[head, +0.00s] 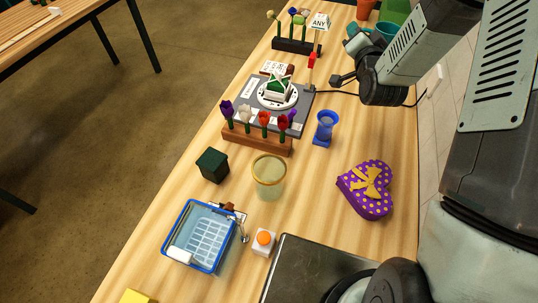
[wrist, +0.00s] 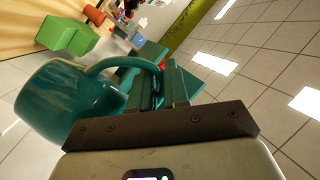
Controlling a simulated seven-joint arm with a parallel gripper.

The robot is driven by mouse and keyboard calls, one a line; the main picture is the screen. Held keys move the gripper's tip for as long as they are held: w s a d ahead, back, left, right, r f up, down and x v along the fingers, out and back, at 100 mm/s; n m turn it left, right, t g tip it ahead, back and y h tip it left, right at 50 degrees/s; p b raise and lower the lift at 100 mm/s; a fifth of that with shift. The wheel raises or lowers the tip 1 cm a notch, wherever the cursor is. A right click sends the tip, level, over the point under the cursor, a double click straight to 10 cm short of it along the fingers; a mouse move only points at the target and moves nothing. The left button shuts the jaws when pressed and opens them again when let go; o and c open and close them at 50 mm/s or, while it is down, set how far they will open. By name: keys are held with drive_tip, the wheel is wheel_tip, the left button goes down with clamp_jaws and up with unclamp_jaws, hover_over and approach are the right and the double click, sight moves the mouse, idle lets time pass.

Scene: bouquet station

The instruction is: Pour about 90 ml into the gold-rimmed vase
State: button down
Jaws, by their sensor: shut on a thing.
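The gold-rimmed vase (head: 269,180) is a clear, upright vessel with a gold rim, standing on the table near the middle of the head view. I cannot tell whether it holds liquid. A teal jug (wrist: 62,100) with a loop handle fills the left of the wrist view. My gripper (wrist: 163,82) is shut on its handle. In the head view the jug (head: 386,29) shows only in part, at the far end of the table, well apart from the vase. My arm hides the fingers there, and the jug's contents are hidden.
A blue vase (head: 325,130), a purple heart box (head: 367,188), a flower rack (head: 257,142) and a dark green box (head: 212,165) stand around the gold-rimmed vase. A blue basket (head: 198,236) and orange-button box (head: 264,241) are nearer. A terracotta pot (wrist: 56,32) and green block (wrist: 72,40) stand far back.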

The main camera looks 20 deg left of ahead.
drive_tip(key=s+a+m+h, duration=0.1)
drive_tip(key=s+a+h, duration=0.15)
drive_tip(key=a, duration=0.75)
drive_tip(key=s+a+m+h, duration=0.1)
drive_tip(key=s+a+m, duration=0.15)
drive_tip(key=a, duration=0.65)
drive_tip(key=s+a+m+t+h, duration=0.1)
drive_tip(key=s+a+h, duration=0.1)
drive_tip(key=s+a, duration=0.6)
drive_tip(key=s+a+m+h, duration=0.15)
drive_tip(key=s+a, duration=0.35)
drive_tip(key=s, duration=0.8)
wheel_tip(320, 180, down, 11)
drive_tip(key=shift+d+n+h, duration=0.25)
drive_tip(key=shift+n+h, duration=0.15)
drive_tip(key=shift+f, duration=0.1)
